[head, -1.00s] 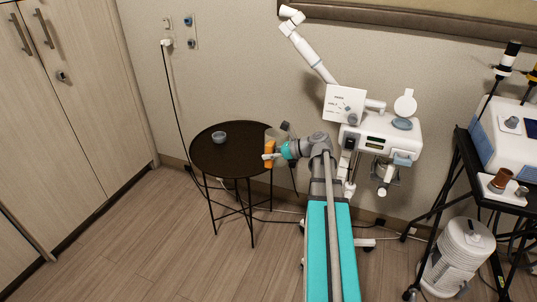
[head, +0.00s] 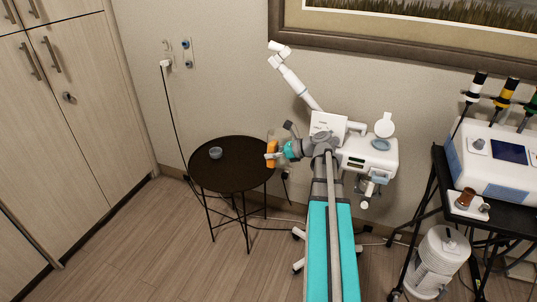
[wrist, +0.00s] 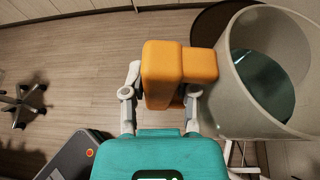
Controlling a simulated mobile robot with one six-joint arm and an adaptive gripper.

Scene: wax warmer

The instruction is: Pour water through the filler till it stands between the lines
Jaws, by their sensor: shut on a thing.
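My gripper (head: 276,155) is shut on the orange handle (wrist: 178,72) of a translucent grey jug. The jug (wrist: 222,104) fills the right of the wrist view, its wide mouth in sight and a dark teal water-like surface inside. In the head view the jug is small and partly hidden behind my gripper, by the right edge of the round table. The white machine (head: 353,157) stands to the right of my gripper, apart from the jug. Its round filler opening (head: 380,144) is on top, with a white lid (head: 385,124) standing up behind it. The level lines cannot be made out.
A dark round table (head: 230,178) holds a small bowl (head: 215,153). A white jointed arm (head: 298,82) rises behind the machine. At right, a black cart (head: 450,190) carries another device, with a white heater-like unit (head: 437,262) below. Floor at the front left is clear.

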